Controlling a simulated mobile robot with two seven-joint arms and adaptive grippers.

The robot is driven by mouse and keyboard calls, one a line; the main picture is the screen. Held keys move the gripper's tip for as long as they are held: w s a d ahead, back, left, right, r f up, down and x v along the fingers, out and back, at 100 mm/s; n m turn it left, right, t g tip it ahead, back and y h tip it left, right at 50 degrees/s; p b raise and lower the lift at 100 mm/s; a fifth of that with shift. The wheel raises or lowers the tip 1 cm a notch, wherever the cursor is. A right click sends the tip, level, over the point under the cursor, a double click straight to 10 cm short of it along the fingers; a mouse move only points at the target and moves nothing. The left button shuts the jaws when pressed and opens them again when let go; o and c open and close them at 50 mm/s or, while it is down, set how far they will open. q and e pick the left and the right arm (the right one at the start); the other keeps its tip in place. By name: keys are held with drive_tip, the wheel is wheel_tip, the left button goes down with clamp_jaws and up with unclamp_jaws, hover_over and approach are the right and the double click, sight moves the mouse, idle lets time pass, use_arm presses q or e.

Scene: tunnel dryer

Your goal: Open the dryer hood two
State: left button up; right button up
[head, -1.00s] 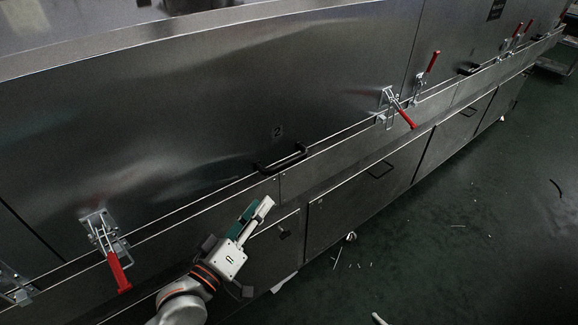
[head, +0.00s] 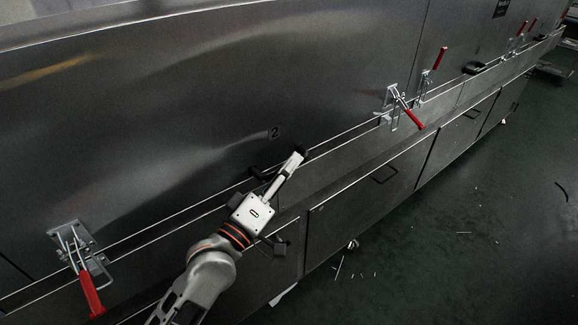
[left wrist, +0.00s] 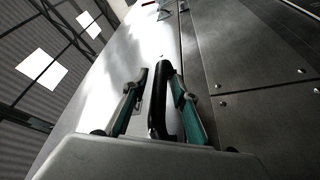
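Dryer hood two (head: 200,110) is the large grey metal panel marked "2" in the head view, its lower edge resting along the dryer's ledge. Its black bar handle (head: 262,173) is partly hidden behind my left gripper (head: 296,160). In the left wrist view the black handle (left wrist: 160,100) stands between the two fingers of the left gripper (left wrist: 160,88). The fingers are apart, with a clear gap on the left side; the right finger is close to the handle, and contact cannot be told. My right gripper is out of view.
Toggle latches with red levers pointing down sit at hood two's left (head: 80,255) and right (head: 400,108). A neighbouring latch (head: 435,68) has its red lever up. Lower cabinet doors (head: 370,185) run below the ledge. The green floor (head: 450,240) at right is open, with small scraps.

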use_arm(q)
drive_tip(key=shift+w+d, duration=0.25)
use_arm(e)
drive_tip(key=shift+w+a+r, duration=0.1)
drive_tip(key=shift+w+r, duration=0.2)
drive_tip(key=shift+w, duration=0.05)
